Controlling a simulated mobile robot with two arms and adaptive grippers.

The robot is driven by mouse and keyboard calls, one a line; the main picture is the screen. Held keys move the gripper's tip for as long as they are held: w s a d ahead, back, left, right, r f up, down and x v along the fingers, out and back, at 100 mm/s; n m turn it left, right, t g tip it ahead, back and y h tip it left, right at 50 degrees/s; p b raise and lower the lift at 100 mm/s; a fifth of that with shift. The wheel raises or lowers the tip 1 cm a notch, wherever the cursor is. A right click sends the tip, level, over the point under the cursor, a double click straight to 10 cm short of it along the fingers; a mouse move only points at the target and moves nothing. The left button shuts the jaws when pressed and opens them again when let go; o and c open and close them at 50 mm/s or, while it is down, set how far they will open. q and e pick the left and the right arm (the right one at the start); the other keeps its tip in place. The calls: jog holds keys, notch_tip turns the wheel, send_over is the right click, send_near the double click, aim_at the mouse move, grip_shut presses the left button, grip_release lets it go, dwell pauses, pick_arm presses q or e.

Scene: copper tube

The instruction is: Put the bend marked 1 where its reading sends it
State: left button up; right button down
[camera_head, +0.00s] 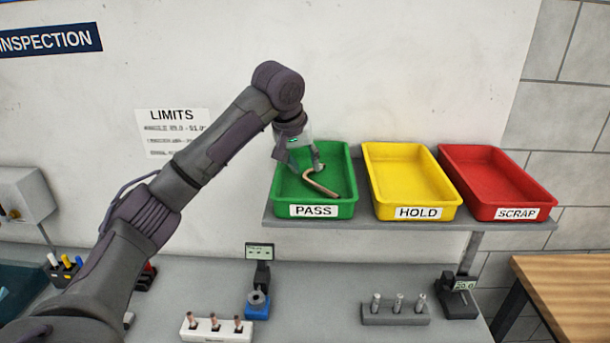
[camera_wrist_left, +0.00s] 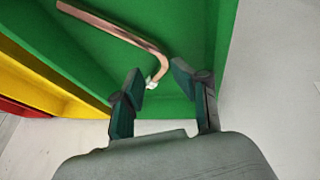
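A copper bend (camera_head: 322,185) lies in the green PASS tray (camera_head: 345,205). In the left wrist view the copper bend (camera_wrist_left: 118,30) rests against the green tray wall or floor (camera_wrist_left: 205,25), with a small white tag at its near end. Any number on the tag is too small to read. My left gripper (camera_head: 316,163) is over the PASS tray. In the left wrist view its fingers (camera_wrist_left: 157,72) are apart, with the bend's tagged end between or just beyond the tips and a gap beside it. My right gripper is in neither view.
The yellow HOLD tray (camera_head: 408,185) and red SCRAP tray (camera_head: 497,185) stand beside it on the shelf (camera_head: 400,226). Below are a white rack (camera_head: 215,333) with copper pieces, a blue gauge with a display (camera_head: 258,300), a grey pin block (camera_head: 395,315) and another small display device (camera_head: 459,298).

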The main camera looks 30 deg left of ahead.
pick_arm(q)
jog(key=b+v, duration=0.2)
jog(key=v, duration=0.7)
jog(key=shift+r, duration=0.2)
jog(key=shift+s, duration=0.1)
